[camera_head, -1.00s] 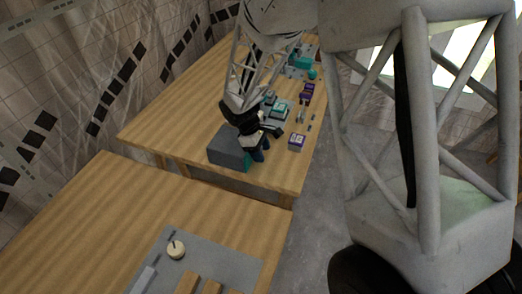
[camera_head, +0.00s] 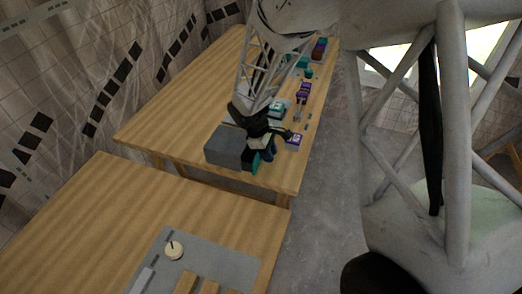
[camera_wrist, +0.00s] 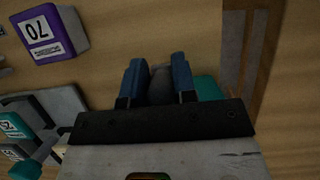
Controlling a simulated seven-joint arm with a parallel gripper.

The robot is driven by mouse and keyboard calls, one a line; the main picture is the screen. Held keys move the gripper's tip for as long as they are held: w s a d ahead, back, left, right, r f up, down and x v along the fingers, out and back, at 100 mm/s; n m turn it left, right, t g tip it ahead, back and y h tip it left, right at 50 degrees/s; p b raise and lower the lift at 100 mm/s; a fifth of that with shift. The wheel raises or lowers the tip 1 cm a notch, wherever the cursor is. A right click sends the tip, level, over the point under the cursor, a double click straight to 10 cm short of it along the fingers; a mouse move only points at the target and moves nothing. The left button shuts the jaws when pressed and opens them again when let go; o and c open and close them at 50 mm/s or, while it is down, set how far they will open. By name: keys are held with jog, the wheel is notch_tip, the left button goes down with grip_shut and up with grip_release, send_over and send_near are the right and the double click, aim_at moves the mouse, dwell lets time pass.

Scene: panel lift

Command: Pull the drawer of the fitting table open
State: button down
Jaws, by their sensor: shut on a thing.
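A grey drawer housing (camera_head: 225,146) sits on the far wooden table, near its front edge. The teal drawer front (camera_head: 256,163) stands a little out from the housing's right side, with a dark stretch between them. My gripper (camera_head: 268,154) is at this front, its blue fingers on the front's right side. In the wrist view, my gripper (camera_wrist: 159,82) is shut on a grey rounded handle (camera_wrist: 160,86) between the two blue fingers. Part of the teal front (camera_wrist: 207,88) shows to the right of them. The inside of the drawer is hidden.
A purple block (camera_head: 293,141), marked 70 in the wrist view (camera_wrist: 45,32), stands right of my gripper. Several teal and purple pieces lie farther back. The nearer table (camera_head: 110,215) holds a grey mat with a round cream piece (camera_head: 174,250). Open floor lies right.

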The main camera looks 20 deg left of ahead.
jog(key=d, duration=0.6)
jog(key=shift+d, duration=0.25)
jog(key=c, duration=0.9)
grip_release()
jog(key=shift+v, duration=3.9)
jog(key=shift+a, duration=0.1)
